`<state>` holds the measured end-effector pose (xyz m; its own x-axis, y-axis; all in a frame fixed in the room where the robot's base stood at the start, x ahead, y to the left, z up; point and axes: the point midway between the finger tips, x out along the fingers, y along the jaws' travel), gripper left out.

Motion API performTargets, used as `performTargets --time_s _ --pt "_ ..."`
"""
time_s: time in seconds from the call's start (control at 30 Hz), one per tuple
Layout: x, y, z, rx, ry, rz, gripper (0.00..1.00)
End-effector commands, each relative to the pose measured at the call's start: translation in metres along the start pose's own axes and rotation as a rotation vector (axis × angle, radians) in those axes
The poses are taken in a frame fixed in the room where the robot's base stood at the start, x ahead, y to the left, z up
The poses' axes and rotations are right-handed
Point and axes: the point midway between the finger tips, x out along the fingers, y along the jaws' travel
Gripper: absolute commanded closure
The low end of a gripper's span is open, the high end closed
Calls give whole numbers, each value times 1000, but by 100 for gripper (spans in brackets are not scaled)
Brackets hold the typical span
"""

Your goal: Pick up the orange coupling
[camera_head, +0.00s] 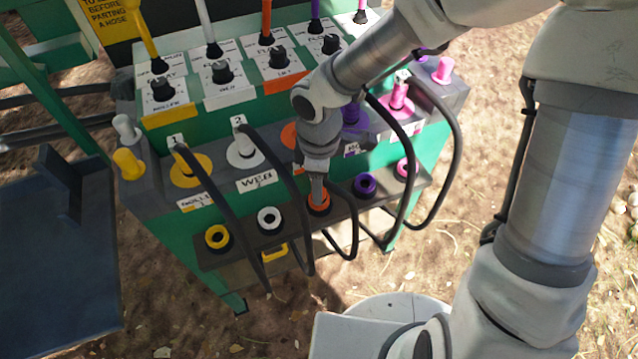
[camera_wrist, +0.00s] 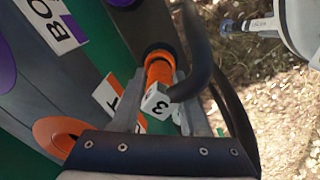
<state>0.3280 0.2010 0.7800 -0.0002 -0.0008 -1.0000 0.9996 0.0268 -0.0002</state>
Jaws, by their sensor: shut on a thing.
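The orange coupling (camera_head: 319,204) sits in the front lower rack of the green machine, between a white and a purple one. In the wrist view the orange coupling (camera_wrist: 159,70) stands in a dark round socket, with a white block marked 3 (camera_wrist: 156,103) and a black hose at its end. My gripper (camera_head: 318,188) reaches down to it from above. In the wrist view my gripper (camera_wrist: 163,88) has a finger on each side of the coupling and is shut on it. The fingers partly hide its sides.
An orange port (camera_wrist: 62,134) lies beside my gripper. Yellow (camera_head: 217,237), white (camera_head: 269,219) and purple (camera_head: 365,185) sockets share the lower rack (camera_head: 240,258). Black hoses loop in front. Levers and knobs stand behind. Straw-covered ground is open at the right.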

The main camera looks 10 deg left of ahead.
Motion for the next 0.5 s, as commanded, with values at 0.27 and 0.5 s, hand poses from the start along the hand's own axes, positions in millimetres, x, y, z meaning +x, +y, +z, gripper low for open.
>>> performTargets --time_s 0.27,0.5 --pt "-36 1 0 2 1 4 100" --pt "-66 1 37 7 -1 3 100"
